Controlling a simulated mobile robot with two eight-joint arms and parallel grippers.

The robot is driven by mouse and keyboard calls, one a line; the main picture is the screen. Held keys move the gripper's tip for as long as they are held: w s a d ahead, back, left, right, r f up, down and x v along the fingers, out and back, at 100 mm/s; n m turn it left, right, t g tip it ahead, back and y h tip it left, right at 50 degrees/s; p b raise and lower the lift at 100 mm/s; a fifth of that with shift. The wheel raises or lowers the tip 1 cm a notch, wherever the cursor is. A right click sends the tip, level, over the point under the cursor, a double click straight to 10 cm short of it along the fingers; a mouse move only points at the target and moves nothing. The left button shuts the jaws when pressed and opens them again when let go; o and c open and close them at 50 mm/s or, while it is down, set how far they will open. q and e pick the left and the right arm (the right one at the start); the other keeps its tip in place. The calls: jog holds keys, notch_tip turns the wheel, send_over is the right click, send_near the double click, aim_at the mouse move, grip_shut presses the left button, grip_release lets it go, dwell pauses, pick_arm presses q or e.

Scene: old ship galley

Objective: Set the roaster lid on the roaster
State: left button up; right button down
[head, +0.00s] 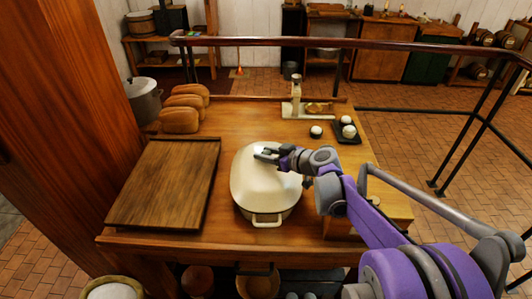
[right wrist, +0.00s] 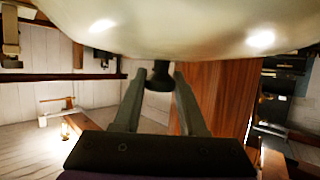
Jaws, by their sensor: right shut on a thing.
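The cream roaster lid (head: 258,190) is at the middle of the wooden table, over the roaster (head: 268,219), whose front handle and lower side show below it. The lid hides the roaster's opening. I cannot tell whether the lid's rim touches the roaster all round. My right gripper (head: 266,155) is at the top of the lid, shut on its dark knob. The right wrist view shows the knob (right wrist: 159,77) between the two fingers, against the lid's pale surface (right wrist: 190,25). My left gripper is not in view.
A dark wooden board (head: 165,185) lies left of the roaster. Bread loaves (head: 183,112) and a grey pot (head: 143,98) stand at the back left. A scale (head: 297,105) and a black tray (head: 347,137) with white balls are at the back right. A rail (head: 330,42) runs behind.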

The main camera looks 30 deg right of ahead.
jog(key=shift+f, duration=0.25)
dwell(0.5)
jog(key=shift+c, duration=1.9)
grip_release()
jog(key=shift+r+p, duration=1.95)
jog(key=shift+r, duration=0.95)
jog(key=shift+r+p, duration=0.7)
jog(key=shift+r, duration=0.45)
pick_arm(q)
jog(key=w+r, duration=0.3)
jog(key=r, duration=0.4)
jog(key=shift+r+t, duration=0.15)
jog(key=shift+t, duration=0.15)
pick_arm(e)
jog(key=shift+f, duration=0.1)
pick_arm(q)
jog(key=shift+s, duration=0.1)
